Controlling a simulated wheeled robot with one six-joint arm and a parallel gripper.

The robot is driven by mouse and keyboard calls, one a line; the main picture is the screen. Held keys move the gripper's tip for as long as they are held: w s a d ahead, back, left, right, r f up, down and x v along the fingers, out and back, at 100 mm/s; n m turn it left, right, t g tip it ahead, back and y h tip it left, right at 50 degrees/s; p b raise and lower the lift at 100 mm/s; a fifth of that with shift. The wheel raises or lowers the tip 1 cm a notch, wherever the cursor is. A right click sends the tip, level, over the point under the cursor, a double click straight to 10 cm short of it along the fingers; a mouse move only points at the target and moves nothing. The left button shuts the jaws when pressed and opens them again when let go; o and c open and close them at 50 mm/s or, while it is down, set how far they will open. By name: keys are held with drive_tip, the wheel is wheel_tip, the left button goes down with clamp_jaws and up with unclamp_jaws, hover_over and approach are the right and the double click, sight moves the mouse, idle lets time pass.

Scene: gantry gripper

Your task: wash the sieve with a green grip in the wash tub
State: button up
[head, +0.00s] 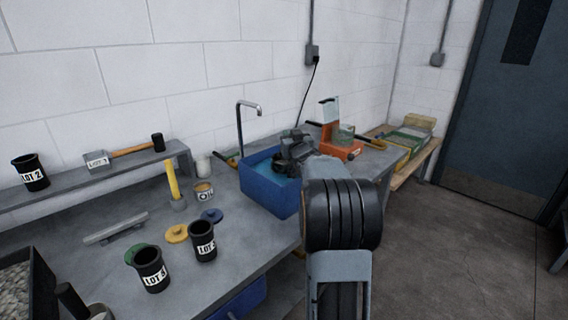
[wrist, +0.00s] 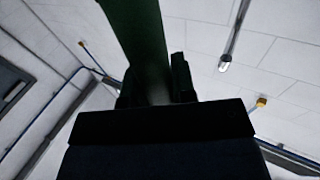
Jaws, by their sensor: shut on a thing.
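The blue wash tub (head: 264,192) stands on the grey bench under a bent metal tap, with blue water showing inside. My gripper (head: 291,150) is over the tub's right part, with my arm reaching in from the front. In the wrist view my gripper (wrist: 157,88) is shut on a dark green bar, which looks like the green grip of the sieve (wrist: 139,38). The bar runs up out of the picture. The sieve's mesh and rim cannot be made out in either view, and my gripper and arm hide part of the tub.
The tap (head: 240,125) rises behind the tub. An orange device (head: 343,150) stands to the right. Black LOT pots (head: 151,272), a yellow lid (head: 176,234) and a labelled can (head: 203,191) stand to the left. A shelf (head: 75,180) holds a mallet.

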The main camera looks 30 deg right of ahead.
drive_tip(key=shift+g, duration=0.6)
drive_tip(key=f, duration=0.5)
drive_tip(key=shift+d, duration=0.25)
drive_tip(key=shift+w+d+f, duration=0.3)
drive_tip(key=shift+w+f, duration=0.2)
drive_tip(key=shift+f, duration=0.15)
drive_tip(key=shift+r, duration=0.4)
drive_tip(key=shift+s+r+p, duration=0.1)
drive_tip(key=shift+r+p, duration=0.2)
drive_tip(key=shift+r, duration=0.35)
drive_tip(key=shift+f, duration=0.2)
drive_tip(key=shift+s+a+f+b, duration=0.1)
drive_tip(key=shift+f+b, duration=0.2)
drive_tip(key=shift+b, duration=0.15)
